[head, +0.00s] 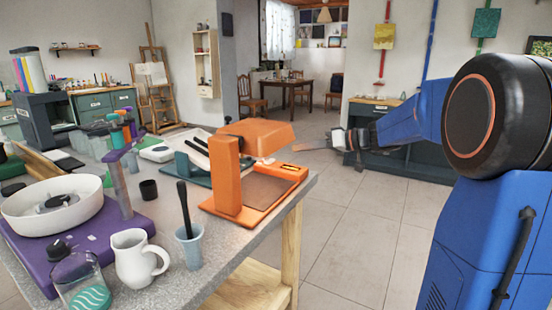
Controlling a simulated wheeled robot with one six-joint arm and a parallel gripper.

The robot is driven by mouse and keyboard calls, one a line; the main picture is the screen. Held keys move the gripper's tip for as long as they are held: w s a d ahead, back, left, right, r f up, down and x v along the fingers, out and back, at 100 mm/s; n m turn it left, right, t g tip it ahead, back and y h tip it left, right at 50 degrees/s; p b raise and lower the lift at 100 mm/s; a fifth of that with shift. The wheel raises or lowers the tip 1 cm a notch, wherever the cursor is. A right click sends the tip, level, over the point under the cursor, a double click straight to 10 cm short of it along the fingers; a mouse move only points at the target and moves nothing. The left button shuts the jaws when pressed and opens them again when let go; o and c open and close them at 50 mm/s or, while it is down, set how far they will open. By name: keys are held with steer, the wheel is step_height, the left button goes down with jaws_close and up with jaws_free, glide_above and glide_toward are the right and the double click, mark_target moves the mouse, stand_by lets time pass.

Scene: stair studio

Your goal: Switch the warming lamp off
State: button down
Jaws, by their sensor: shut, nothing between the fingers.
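An orange device with a hood on an upright post, which looks like the warming lamp (228,182), stands near the right edge of the grey work table. Its hood (262,134) overhangs a flat base with a brown plate. A small orange block (288,172) sits at the base's right end; whether it carries the switch is too small to tell. I cannot tell whether the lamp is lit.
The table (225,258) also holds a white pitcher (137,258), a cup with a dark-handled tool (189,246), a glass jar (80,283), a purple stand with a white basin (52,212) and a green device behind the lamp (190,165). The floor right of the table is clear.

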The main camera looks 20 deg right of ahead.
steer(key=shift+w+d+r, duration=0.2)
steer(key=shift+w+d, duration=0.2)
steer(key=shift+w, duration=0.05)
steer(key=shift+w+d+r, duration=0.15)
steer(key=shift+w+d, duration=0.25)
steer(key=shift+w, duration=0.05)
glide_above(276, 167)
steer(key=w+d, duration=0.1)
steer(key=shift+w+d+f, duration=0.15)
steer(key=shift+d+f, duration=0.05)
steer(key=shift+f, duration=0.9)
steer(key=f, duration=0.2)
steer(key=a, duration=0.1)
steer(key=shift+s+f, duration=0.3)
steer(key=shift+f, duration=0.1)
steer(key=shift+s+a+f, duration=0.15)
steer(key=shift+f, duration=0.35)
